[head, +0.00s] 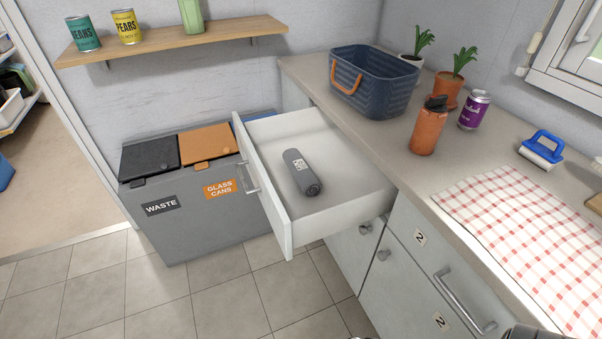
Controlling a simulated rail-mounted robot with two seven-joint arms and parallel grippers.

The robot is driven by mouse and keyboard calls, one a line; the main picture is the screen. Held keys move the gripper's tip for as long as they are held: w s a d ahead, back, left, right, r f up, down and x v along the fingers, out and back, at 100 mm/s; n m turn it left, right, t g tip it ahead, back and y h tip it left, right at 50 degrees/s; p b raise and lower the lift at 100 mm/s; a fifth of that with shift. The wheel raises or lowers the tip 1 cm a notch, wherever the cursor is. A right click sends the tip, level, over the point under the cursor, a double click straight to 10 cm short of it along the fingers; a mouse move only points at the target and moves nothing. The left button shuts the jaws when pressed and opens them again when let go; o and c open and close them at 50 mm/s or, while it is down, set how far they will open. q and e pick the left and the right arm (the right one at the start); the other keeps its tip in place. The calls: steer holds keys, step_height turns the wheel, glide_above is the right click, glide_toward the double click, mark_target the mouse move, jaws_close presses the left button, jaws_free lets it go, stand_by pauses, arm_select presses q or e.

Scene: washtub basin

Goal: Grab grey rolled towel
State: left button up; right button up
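A dark grey roll (301,173) with a small pale label lies on its side in an open white drawer (335,213). Its near end shows a spiral, like a rolled towel. The drawer is pulled out from the counter on the left, and the roll lies near its middle with bare floor around it. Neither of my grippers can be made out in the head view. A dark piece at the bottom right edge is too cut off to identify.
The counter (393,133) carries a blue basket (374,85), an orange bottle (428,130), a purple can (474,110), potted plants, a blue-handled brush (542,148) and a checked cloth (525,225). Waste bins (200,210) stand left of the drawer. A shelf (172,42) holds cans.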

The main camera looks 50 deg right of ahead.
stand_by(0.4)
arm_select(q)
steer(key=o, duration=1.1)
steer(key=shift+a, duration=0.1)
steer(key=shift+o, duration=0.2)
